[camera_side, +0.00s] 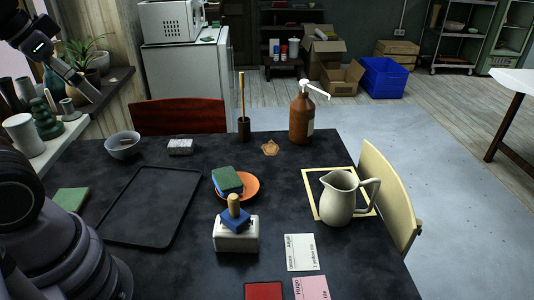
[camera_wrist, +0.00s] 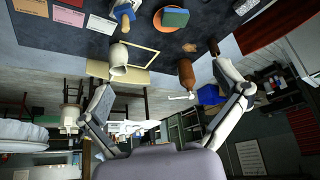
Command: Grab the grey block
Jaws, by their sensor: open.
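The grey block (camera_side: 180,147) is small and speckled. It lies on the dark table (camera_side: 190,275) between a bowl and an upright wooden stick in the side view. A pale piece at the top edge of the wrist view (camera_wrist: 246,5) looks like the same block, cut off by the frame. My gripper (camera_side: 84,84) is at the upper left of the side view, high and apart from the block. In the wrist view my gripper (camera_wrist: 162,82) has its two fingers spread wide with nothing between them.
A grey bowl (camera_side: 122,145) stands left of the block, and a stick in a dark holder (camera_side: 244,128) to its right. A black tray (camera_side: 150,208), an orange plate (camera_side: 250,187), a brown pump bottle (camera_side: 301,120) and a cream jug (camera_side: 338,200) are also on the table.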

